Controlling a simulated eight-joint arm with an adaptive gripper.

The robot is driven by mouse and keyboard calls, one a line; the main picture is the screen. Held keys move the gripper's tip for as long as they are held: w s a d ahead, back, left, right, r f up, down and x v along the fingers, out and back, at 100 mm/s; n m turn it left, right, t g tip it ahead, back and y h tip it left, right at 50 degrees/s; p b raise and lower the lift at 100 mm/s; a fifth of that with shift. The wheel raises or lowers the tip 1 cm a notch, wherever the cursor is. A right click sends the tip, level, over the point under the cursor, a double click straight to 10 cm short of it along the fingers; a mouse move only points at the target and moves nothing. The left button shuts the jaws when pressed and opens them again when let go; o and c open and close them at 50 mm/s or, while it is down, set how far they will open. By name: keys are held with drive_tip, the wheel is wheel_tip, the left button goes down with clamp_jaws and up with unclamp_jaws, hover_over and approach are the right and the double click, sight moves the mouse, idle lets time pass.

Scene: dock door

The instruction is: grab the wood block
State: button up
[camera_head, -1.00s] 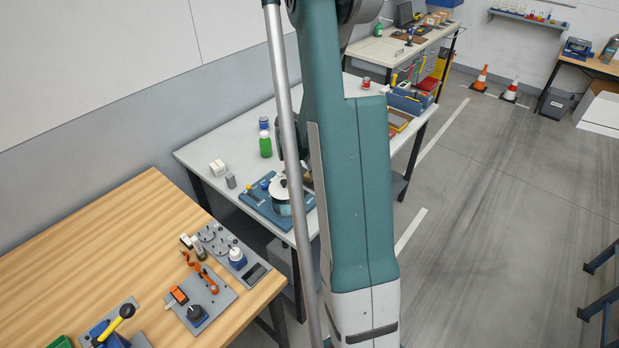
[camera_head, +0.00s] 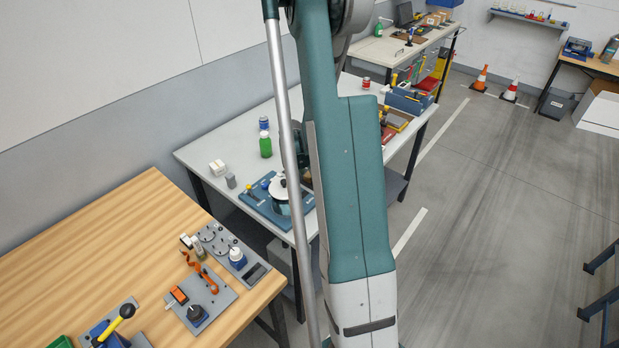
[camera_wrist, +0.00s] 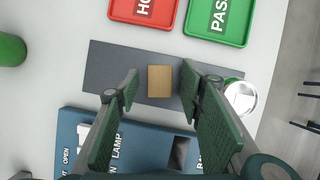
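The wood block (camera_wrist: 160,81) is a small tan block lying on a dark grey mat (camera_wrist: 105,62) in the wrist view. My gripper (camera_wrist: 157,92) is open, with one green-padded finger on each side of the block in that view. A gap shows between the block and each finger, and I cannot tell how far above it the fingertips are. In the head view my own arm covers most of the gripper and the block's place on the white table (camera_head: 208,150).
In the wrist view, a red tray (camera_wrist: 143,20) and a green tray (camera_wrist: 220,42) lie beyond the mat. A blue panel (camera_wrist: 70,128) is on the near side. A white-topped can (camera_wrist: 241,96) stands right, and a green cylinder (camera_wrist: 11,50) left.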

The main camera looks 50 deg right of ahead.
drive_tip(key=c, duration=0.8)
drive_tip(key=shift+r, duration=0.1)
drive_tip(key=shift+r, duration=4.9)
